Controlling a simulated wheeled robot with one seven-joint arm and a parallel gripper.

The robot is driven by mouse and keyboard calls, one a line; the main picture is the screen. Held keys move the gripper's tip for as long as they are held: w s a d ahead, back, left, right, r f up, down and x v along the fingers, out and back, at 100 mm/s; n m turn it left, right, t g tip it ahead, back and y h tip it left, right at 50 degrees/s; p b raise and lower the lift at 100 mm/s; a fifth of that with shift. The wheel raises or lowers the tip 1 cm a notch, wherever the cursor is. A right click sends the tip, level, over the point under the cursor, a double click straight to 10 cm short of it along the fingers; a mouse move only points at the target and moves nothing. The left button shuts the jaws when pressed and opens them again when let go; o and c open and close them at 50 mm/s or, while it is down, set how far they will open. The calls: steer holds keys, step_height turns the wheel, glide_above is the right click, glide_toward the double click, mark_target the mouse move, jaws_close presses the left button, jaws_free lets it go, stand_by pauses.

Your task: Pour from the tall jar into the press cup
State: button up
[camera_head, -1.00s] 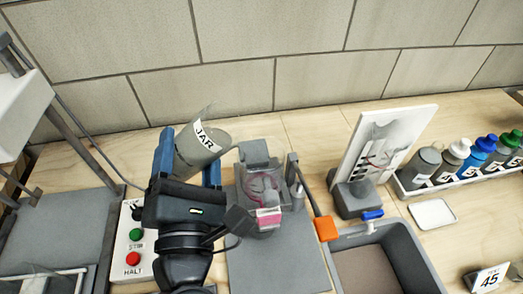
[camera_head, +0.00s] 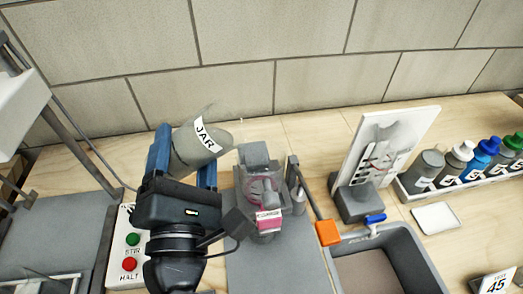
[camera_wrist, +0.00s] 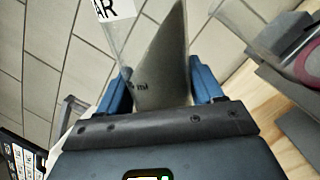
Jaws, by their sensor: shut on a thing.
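The tall jar (camera_head: 190,152) is clear with grey contents and a white label reading JAR. My gripper (camera_head: 187,158) is shut on it, with one blue finger on each side. The jar is tilted, leaning to the right in the head view, and its contents slope inside it. In the wrist view the jar (camera_wrist: 160,75) stands between the two blue fingers. The press cup (camera_head: 265,192) is a clear cup with pink marks on the grey press, right of my gripper. It sits apart from the jar. I see no stream between them.
A control box with STIR and HALT buttons (camera_head: 131,250) is left of my arm. An orange-ended lever (camera_head: 327,232) and a grey bin (camera_head: 412,245) lie right of the press. A white board (camera_head: 400,135) and a rack of bottles stand farther right.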

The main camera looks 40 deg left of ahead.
mark_target(174, 153)
steer(key=shift+s+a+r+m+t+b, duration=0.15)
steer(key=shift+r+m+t+b, duration=0.15)
steer(key=shift+r+m+b, duration=0.35)
stand_by(0.6)
steer(key=shift+s+a+f+m+h+b, duration=0.1)
steer(key=shift+m+h+b, duration=0.3)
steer(key=shift+m+b, duration=0.95)
stand_by(0.6)
steer(key=shift+r+m+t+b, duration=0.4)
steer(key=shift+r+m+b, duration=0.3)
steer(key=shift+m+b, duration=0.25)
stand_by(2.1)
steer(key=shift+r+m+h, duration=0.25)
steer(key=shift+m+h, duration=0.05)
steer(key=shift+m, duration=0.05)
stand_by(1.0)
